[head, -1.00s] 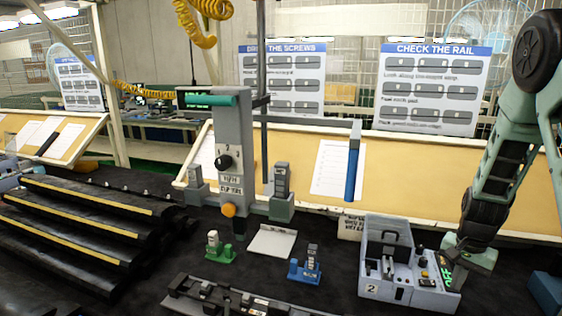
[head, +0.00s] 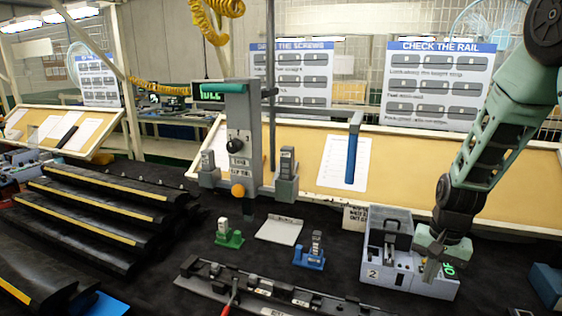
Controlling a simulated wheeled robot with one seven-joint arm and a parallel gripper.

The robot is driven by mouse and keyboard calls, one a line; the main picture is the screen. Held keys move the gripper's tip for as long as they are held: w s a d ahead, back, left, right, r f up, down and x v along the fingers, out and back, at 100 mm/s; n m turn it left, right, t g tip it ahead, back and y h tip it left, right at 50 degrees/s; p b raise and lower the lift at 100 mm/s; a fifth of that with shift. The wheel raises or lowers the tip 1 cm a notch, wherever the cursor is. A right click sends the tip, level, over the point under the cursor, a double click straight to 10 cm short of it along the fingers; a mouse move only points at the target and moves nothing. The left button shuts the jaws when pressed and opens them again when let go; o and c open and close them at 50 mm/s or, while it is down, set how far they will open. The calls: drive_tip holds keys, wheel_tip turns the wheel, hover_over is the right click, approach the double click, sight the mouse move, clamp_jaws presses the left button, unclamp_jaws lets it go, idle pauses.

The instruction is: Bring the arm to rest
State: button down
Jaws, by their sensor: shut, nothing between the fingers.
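My arm comes down from the upper right in the head view. My gripper (head: 432,268) is shut and empty. It points down over the right part of a grey box marked 2 (head: 375,283) and covers some of its controls. I cannot tell whether the fingertips touch the box.
A press-like stand with a screen reading IDLE (head: 239,150) stands left of centre. A green fixture (head: 230,239), a white plate (head: 280,230) and a blue fixture (head: 310,258) sit before it. A dark rail (head: 250,290) lies in front. Black stepped racks (head: 90,215) fill the left.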

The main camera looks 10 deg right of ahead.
drive_tip(key=s+a+r+n+b, duration=0.2)
drive_tip(key=a+n, duration=0.2)
drive_tip(key=a, duration=0.5)
drive_tip(key=s+a+r+n+b, duration=0.1)
drive_tip(key=s+a+n, duration=0.15)
drive_tip(key=a, duration=0.65)
drive_tip(key=s+a+r+n+b, duration=0.1)
drive_tip(key=s+a+n+b, duration=0.2)
drive_tip(key=s+a+n, duration=0.7)
drive_tip(key=s+a, duration=0.1)
drive_tip(key=s, duration=0.4)
drive_tip(key=shift+s+a+r, duration=0.15)
drive_tip(key=shift+a+r, duration=0.15)
drive_tip(key=shift+r, duration=0.05)
